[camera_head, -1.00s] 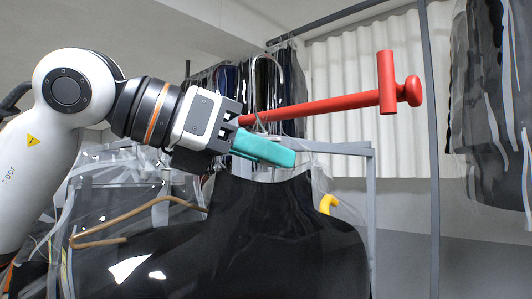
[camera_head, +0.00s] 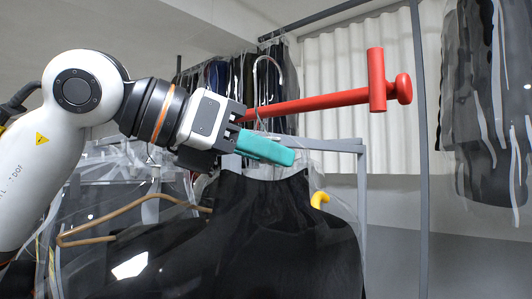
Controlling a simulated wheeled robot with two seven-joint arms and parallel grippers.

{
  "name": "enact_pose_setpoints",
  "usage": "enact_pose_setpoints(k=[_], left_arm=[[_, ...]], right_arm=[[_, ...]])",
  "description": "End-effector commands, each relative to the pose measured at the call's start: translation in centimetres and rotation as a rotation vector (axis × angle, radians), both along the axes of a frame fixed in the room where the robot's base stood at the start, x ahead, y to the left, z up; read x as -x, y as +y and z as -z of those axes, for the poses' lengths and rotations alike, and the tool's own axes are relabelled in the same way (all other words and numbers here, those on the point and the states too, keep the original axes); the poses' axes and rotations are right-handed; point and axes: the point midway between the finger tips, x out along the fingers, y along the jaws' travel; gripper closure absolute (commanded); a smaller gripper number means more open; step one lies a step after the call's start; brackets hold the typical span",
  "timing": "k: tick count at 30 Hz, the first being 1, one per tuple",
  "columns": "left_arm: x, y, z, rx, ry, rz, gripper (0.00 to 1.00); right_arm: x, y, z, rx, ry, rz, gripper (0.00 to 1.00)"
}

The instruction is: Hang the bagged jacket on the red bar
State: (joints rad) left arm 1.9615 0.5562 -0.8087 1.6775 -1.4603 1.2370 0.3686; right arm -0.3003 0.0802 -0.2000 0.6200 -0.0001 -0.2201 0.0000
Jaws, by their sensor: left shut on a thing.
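The black jacket in a clear bag (camera_head: 265,225) hangs upright in the lower middle. A thin metal hanger hook (camera_head: 268,58) rises above its collar. My left gripper (camera_head: 268,150), with teal fingers, is shut at the hanger neck just above the collar; the fingers hide the grip itself. The red bar (camera_head: 320,101) runs from behind my gripper to a crosspiece and round knob at the right. The hook's curve shows above the bar in the picture; I cannot tell if it passes over the bar or stands in front or behind. My right gripper is not in view.
A brown hanger (camera_head: 130,220) with another bagged garment is at lower left. A yellow hanger part (camera_head: 320,199) shows by the jacket's shoulder. A grey rack frame (camera_head: 362,190) stands behind. Dark bagged clothes (camera_head: 485,110) hang at right. A grey post (camera_head: 420,150) stands behind the bar's end.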

Motion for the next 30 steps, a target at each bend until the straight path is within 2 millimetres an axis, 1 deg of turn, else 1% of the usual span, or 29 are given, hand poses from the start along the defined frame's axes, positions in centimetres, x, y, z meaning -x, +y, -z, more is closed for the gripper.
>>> enact_pose_setpoints(k=[13, 30], left_arm=[[-0.1, -0.1, -0.3, 0.004, -0.002, 0.001, 1.00], [-1.7, -1.3, -0.3, 0.004, -0.002, 0.001, 1.00]], right_arm=[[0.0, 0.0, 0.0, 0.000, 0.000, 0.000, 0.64], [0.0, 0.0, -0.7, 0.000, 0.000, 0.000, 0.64]])
